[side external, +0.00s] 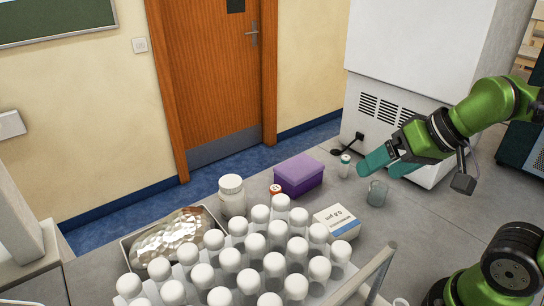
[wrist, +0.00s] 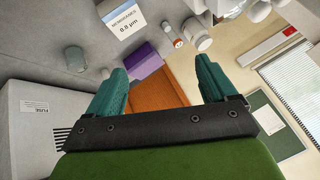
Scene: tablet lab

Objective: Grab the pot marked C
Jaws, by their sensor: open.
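No letter C is readable on any pot, so I cannot tell which one is marked C. A small pot with an orange-red band (side external: 275,190) stands by the purple box; it also shows in the wrist view (wrist: 178,43). A larger white jar (side external: 231,196) stands to its left, and it shows in the wrist view (wrist: 196,36) too. My gripper (side external: 388,163) is open and empty, above the bench near the vial and beaker. Its teal fingers are spread in the wrist view (wrist: 160,78).
A glass beaker (side external: 377,193) stands below my gripper. A purple box (side external: 299,175) and a white labelled carton (side external: 337,222) lie to the left. Many white-capped bottles (side external: 255,245) crowd the front, beside a foil-filled tray (side external: 127,243). A white appliance (side external: 410,95) stands behind.

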